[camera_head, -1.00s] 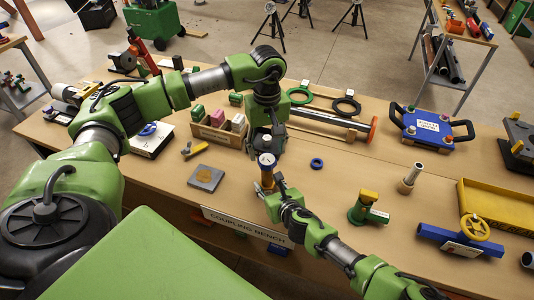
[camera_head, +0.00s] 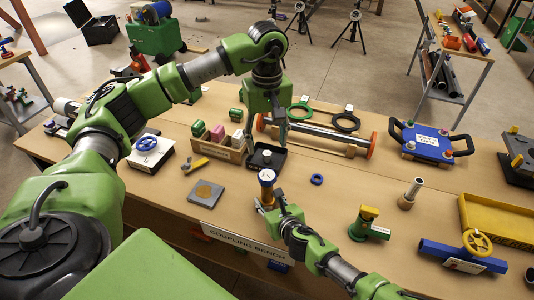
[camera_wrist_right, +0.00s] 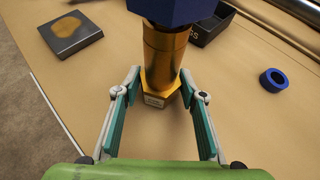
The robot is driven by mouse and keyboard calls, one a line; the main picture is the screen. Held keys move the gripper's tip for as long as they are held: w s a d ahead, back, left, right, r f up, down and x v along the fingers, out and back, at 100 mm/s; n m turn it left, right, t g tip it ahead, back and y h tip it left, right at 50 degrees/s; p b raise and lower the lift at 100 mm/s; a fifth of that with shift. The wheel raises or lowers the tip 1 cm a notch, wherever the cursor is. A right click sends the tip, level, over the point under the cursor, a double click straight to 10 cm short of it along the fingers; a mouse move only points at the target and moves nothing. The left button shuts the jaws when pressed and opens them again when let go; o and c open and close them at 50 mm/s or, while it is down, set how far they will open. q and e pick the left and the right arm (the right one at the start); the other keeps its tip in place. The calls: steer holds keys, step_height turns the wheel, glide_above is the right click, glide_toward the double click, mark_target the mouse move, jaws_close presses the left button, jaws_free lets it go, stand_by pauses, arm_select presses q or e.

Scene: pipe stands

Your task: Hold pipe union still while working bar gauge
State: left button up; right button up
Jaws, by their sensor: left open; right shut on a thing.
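The brass pipe union (camera_head: 267,195) stands upright near the front edge of the bench. The bar gauge (camera_head: 267,176), with a round white dial, sits on top of it. In the right wrist view the brass union (camera_wrist_right: 162,55) shows a hex base with a small label, and a dark blue hexagonal part (camera_wrist_right: 175,9) above it. My right gripper (camera_head: 268,208) is shut on the union low down, with one finger on each side in the wrist view (camera_wrist_right: 160,108). My left gripper (camera_head: 282,140) is open and empty, pointing down above and behind the gauge, apart from it.
A dark tray (camera_head: 266,157) lies behind the gauge, beside a wooden box of coloured blocks (camera_head: 222,145). A grey plate (camera_head: 205,193) lies left and a blue ring (camera_head: 317,179) right. A green valve (camera_head: 363,222) stands farther right. Bench between ring and valve is clear.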

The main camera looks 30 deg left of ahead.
steer(key=shift+f, duration=0.1)
steer(key=o, duration=1.3)
arm_select(q)
step_height(320, 180, up, 5)
steer(key=shift+r, duration=0.1)
arm_select(e)
steer(key=shift+s+d+r, duration=0.1)
steer(key=shift+d+r, duration=0.1)
steer(key=shift+r, duration=0.05)
steer(key=v, duration=1.1)
steer(key=shift+s+d, duration=0.1)
steer(key=shift+d, duration=0.05)
